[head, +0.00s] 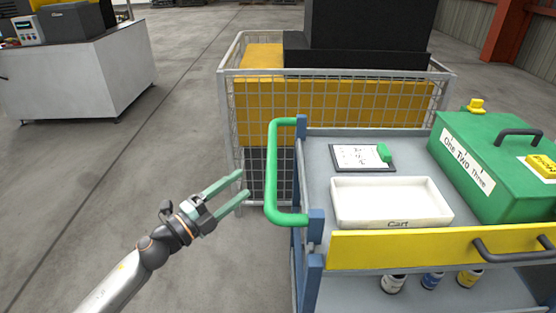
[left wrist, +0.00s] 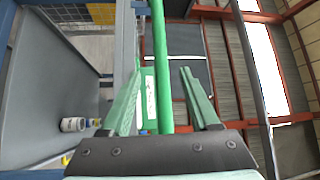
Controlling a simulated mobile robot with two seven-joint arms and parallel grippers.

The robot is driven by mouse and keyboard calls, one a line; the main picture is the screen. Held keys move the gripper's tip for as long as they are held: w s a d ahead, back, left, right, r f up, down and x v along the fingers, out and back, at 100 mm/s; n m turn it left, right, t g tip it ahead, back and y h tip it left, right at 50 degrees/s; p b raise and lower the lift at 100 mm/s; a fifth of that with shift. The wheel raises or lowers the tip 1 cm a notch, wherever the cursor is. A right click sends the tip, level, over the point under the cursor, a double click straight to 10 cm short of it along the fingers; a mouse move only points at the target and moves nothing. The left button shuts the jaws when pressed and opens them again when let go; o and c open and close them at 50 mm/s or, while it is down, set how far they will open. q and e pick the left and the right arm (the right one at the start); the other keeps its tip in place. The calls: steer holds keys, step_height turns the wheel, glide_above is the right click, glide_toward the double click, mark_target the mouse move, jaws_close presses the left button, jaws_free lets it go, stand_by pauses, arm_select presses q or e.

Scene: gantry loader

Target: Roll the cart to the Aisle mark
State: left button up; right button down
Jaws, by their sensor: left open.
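The cart (head: 314,180) is a blue-framed trolley with a grey top shelf and a yellow front panel (head: 440,247), standing at the right in the head view. Its green handle (head: 271,180) is a bent bar on the cart's left side. My left gripper (head: 244,183) is open and empty, its fingertips just left of the handle with a small gap. In the left wrist view the handle (left wrist: 159,60) lines up between the two open fingers. My right gripper is not in view. No Aisle mark shows in these frames.
The cart carries a white tray (head: 345,218), a clipboard (head: 345,158) and a green case (head: 485,190), with several small bottles below. A wire cage (head: 228,110) with yellow boxes stands close behind. A white bench (head: 75,80) is at upper left. Floor at left is clear.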

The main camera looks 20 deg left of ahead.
mark_target(272, 160)
arm_select(q)
steer(key=x, duration=1.1)
steer(key=shift+w+d+p, duration=0.1)
steer(key=shift+w+p, duration=0.2)
steer(key=shift+w, duration=0.05)
steer(key=shift+c, duration=0.2)
jaws_close()
stand_by(0.7)
